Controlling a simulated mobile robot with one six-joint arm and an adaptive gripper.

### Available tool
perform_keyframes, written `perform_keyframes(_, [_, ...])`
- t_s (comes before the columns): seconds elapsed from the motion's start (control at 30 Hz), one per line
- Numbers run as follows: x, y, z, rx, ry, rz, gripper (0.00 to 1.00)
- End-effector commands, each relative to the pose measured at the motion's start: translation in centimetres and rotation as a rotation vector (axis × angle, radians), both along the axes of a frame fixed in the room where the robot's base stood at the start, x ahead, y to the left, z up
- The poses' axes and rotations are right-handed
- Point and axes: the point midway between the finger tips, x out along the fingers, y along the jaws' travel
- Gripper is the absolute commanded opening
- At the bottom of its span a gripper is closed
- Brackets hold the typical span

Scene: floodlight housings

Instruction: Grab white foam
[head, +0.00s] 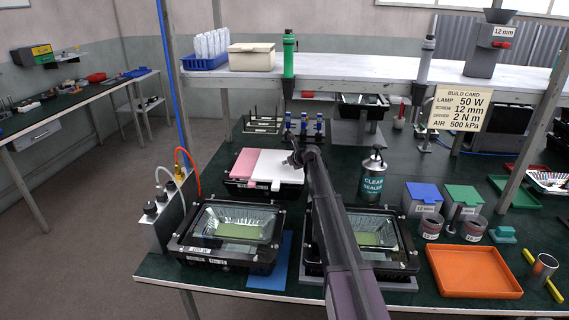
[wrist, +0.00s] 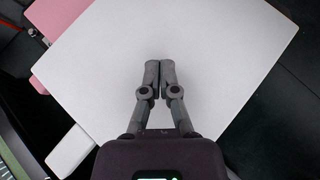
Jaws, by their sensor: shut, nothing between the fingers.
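The white foam (head: 277,167) is a flat light sheet lying beside a pink sheet (head: 244,163) on a black housing in the middle of the bench. In the wrist view the white foam (wrist: 210,60) fills most of the picture, with the pink sheet (wrist: 72,40) at upper left. My gripper (head: 297,158) is over the right part of the white foam. In the wrist view my gripper (wrist: 159,66) has its fingertips together in front of the white surface, holding nothing. I cannot tell whether the tips touch the foam.
Two floodlight housings with glass fronts stand nearer, one at left (head: 230,232) and one behind my arm (head: 378,232). A sealer bottle (head: 373,176) stands to the right of the foam. An orange tray (head: 472,271) lies at front right. A shelf (head: 360,78) spans above the bench.

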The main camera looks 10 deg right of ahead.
Motion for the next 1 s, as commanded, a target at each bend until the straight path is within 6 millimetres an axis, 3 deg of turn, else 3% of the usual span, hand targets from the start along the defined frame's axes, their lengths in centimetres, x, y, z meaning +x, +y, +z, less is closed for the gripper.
perform_keyframes(0.13, [0.0, -0.1, 0.7, 0.000, 0.000, 0.000, 0.00])
perform_keyframes(0.7, [-8.6, -4.0, 0.5, 0.000, 0.001, -0.001, 0.00])
perform_keyframes(1.0, [-10.6, -5.1, 0.5, 0.000, 0.000, 0.000, 0.00])
